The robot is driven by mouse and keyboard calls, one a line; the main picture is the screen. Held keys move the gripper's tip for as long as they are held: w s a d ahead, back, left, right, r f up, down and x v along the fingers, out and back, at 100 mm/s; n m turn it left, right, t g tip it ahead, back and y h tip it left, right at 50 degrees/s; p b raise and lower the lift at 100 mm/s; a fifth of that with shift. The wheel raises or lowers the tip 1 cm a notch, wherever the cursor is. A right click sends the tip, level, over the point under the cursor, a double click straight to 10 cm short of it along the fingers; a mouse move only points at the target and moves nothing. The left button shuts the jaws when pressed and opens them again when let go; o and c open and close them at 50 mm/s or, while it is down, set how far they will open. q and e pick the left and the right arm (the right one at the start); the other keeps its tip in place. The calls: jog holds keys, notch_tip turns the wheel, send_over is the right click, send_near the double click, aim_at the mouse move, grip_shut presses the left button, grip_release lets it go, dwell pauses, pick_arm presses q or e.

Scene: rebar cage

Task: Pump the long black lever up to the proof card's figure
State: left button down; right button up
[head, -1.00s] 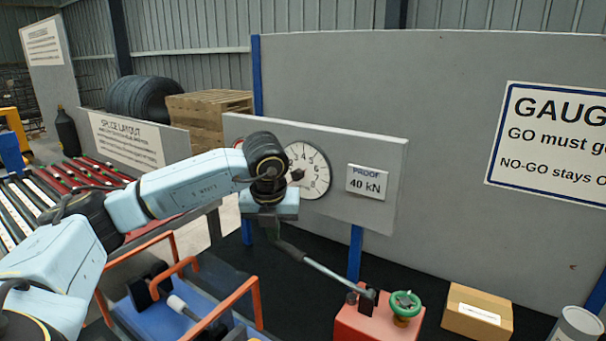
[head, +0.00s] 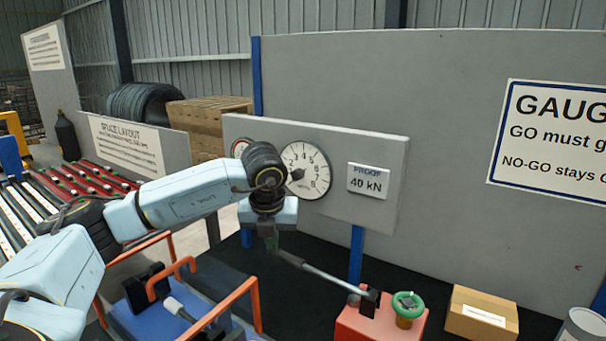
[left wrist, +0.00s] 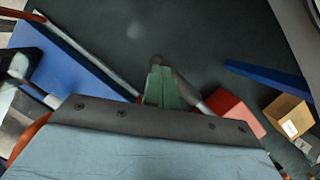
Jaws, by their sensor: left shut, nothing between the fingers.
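The long lever, a grey rod (head: 330,279) with a black grip (head: 288,258), runs up and left from the red pump block (head: 378,322). My left gripper (head: 271,243) is shut and empty, pointing down at the grip's far end; it appears to press on it from above. In the left wrist view the green fingertips (left wrist: 160,88) are together, with the dark grip (left wrist: 170,68) beside them. The round gauge (head: 312,176) is partly hidden by my wrist; its dark pointer lies toward the left, low on the scale. The proof card (head: 368,181) reads 40 kN. My right gripper is out of view.
A green handwheel (head: 407,305) stands on the pump block's right, near a cardboard box (head: 482,313) and a grey can (head: 582,326). A blue tray with orange handles (head: 225,308) lies below my left arm. The grey gauge panel (head: 390,215) stands close behind.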

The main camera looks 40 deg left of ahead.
pick_arm(q)
jog(key=shift+f, duration=0.15)
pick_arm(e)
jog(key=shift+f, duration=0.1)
